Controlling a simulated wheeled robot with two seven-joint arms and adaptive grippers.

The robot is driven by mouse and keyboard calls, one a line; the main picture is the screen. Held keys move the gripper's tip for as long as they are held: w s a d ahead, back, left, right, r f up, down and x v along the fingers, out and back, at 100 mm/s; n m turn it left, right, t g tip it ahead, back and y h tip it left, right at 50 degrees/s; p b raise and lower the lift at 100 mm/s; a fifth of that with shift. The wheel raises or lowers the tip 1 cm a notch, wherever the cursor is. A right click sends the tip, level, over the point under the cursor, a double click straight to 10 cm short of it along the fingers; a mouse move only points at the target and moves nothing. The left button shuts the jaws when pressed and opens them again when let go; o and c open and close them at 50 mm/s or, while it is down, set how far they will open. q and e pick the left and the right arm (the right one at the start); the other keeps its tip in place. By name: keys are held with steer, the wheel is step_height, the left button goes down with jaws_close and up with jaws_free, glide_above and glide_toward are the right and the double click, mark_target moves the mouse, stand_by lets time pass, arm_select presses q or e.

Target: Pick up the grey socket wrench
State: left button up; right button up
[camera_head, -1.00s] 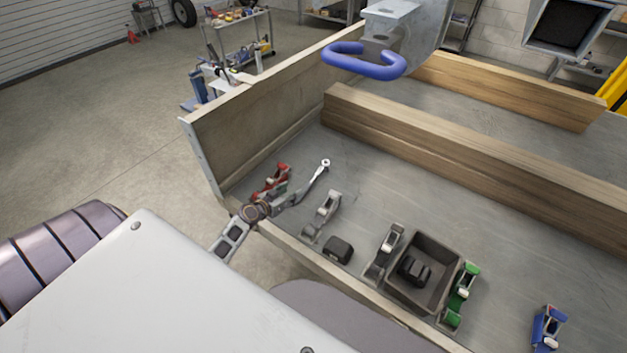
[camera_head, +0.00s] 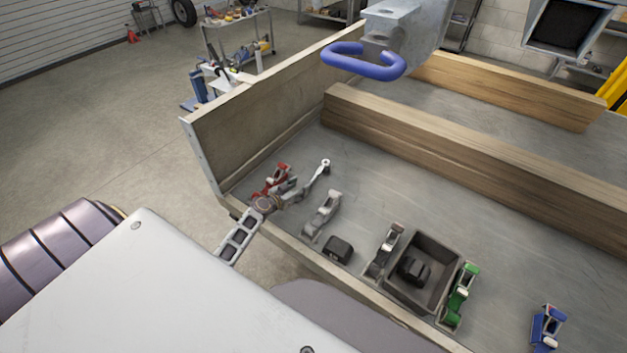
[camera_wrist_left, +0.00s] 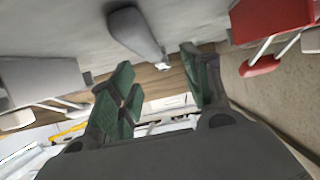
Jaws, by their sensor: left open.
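The grey socket wrench (camera_head: 321,171) lies on the metal floor of the trailer bay, its round head pointing to the back. Its near end is hidden by my left gripper (camera_head: 288,187), which reaches in over the front board at the handle. In the left wrist view my left gripper (camera_wrist_left: 160,88) is open, with green pads on its fingers. A dark grey rounded handle (camera_wrist_left: 136,32), seemingly the wrench's, shows beyond and between the fingertips, apart from the pads. I cannot tell the exact height gap. My right gripper is not in view.
A red ratchet strap (camera_head: 278,174) sits close on the gripper's left, a grey one (camera_head: 323,214) close on its right. Further right are a black block (camera_head: 338,249), another grey strap (camera_head: 385,250), a dark tray (camera_head: 447,251) and a green strap (camera_head: 460,295). A wooden beam (camera_head: 440,150) bounds the back.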

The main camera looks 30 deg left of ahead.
mark_target(312, 180)
arm_select(q)
steer(key=shift+w, duration=0.1)
steer(key=shift+w+d+f, duration=0.25)
steer(key=shift+w+f, duration=0.1)
steer(key=shift+w, duration=0.25)
steer(key=shift+w+d+f, duration=0.25)
steer(key=shift+w+f, duration=0.05)
steer(key=shift+w, duration=0.3)
steer(key=shift+x, duration=1.15)
jaws_close()
